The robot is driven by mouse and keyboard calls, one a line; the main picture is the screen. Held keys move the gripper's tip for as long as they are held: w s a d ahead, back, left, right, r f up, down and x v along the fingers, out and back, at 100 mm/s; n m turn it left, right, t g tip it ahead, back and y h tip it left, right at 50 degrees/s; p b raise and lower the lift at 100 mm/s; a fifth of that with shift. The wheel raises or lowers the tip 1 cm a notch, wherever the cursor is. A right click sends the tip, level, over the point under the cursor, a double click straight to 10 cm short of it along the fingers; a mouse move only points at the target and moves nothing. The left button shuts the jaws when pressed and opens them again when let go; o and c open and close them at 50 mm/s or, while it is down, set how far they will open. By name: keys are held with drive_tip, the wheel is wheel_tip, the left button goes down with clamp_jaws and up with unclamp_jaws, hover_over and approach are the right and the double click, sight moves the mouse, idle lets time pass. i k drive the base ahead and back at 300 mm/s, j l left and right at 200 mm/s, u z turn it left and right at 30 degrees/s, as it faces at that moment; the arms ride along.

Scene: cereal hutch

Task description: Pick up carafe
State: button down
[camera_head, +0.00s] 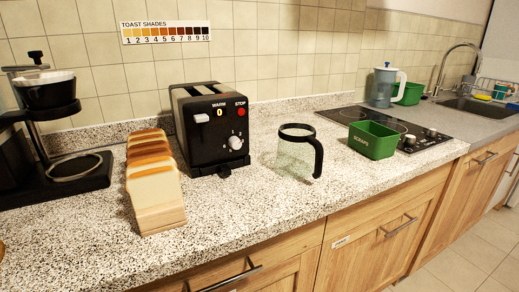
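The carafe (294,158) is clear glass with a black rim and a black handle (318,156) on its right side. It stands upright on the speckled counter, right of the black toaster, and looks empty. My gripper is not in view.
A black toaster (208,130) stands left of the carafe, with sliced bread (153,180) beside it. A black coffee maker (48,130) is at far left. A green bin (372,140) sits right of the carafe, by the black cooktop (345,117). The counter (265,200) in front of the carafe is clear.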

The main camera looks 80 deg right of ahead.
sight(300, 155)
drive_tip(key=k+l+u, duration=0.45)
drive_tip(key=k, duration=0.35)
drive_tip(key=k+l+u, duration=0.2)
drive_tip(key=k, duration=0.25)
drive_tip(key=k+l+u, duration=0.2)
drive_tip(key=k, duration=0.4)
drive_tip(key=k+l+u, duration=0.25)
drive_tip(key=k, duration=0.35)
